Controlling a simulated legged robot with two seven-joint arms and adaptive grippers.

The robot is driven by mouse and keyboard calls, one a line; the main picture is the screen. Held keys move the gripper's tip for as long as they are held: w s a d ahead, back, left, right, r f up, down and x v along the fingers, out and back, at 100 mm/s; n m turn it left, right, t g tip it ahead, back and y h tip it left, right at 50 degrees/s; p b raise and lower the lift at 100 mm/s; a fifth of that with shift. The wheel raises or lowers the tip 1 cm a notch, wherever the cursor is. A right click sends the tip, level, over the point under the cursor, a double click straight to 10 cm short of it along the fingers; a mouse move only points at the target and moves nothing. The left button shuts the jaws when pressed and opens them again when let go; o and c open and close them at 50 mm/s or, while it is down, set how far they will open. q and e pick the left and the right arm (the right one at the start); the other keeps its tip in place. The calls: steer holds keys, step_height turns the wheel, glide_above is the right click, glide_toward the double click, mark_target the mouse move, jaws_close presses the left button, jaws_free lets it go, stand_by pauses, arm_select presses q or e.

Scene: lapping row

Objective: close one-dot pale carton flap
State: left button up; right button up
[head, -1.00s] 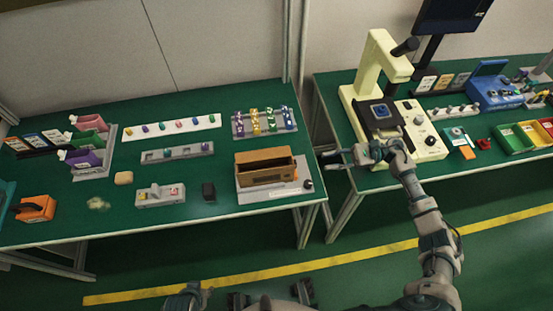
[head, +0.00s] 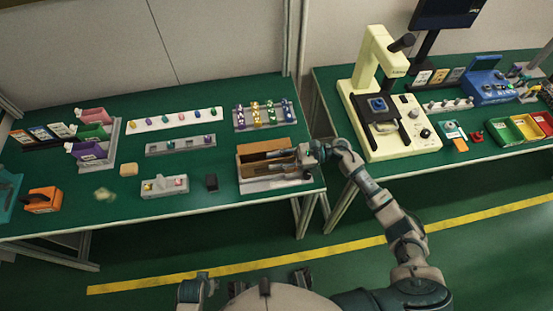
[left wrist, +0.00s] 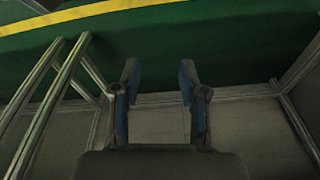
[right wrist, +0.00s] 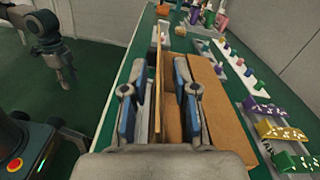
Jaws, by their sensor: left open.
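A brown open-topped carton (head: 247,172) sits in a light grey holder (head: 250,186) at the right end of the left table. No dot marks are legible on it, so I cannot tell if it is the one-dot pale one. My right gripper (head: 279,170) reaches over it from the right, pointing left. In the right wrist view my right gripper (right wrist: 155,75) is open, its fingers apart on either side of a thin upright tan panel (right wrist: 157,110); contact is unclear. A broad brown panel (right wrist: 218,110) lies to the right. My left gripper (left wrist: 158,70) is open and empty, low over the floor.
A switch box (head: 165,186) and a black block (head: 211,182) lie left of the carton. A pale yellow microscope (head: 372,85) stands on the right table.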

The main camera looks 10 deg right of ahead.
arm_select(q)
steer(key=shift+w+a, duration=0.1)
steer(key=shift+a, duration=0.05)
arm_select(e)
steer(key=shift+a, duration=0.2)
jaws_close()
steer(key=shift+d, duration=0.2)
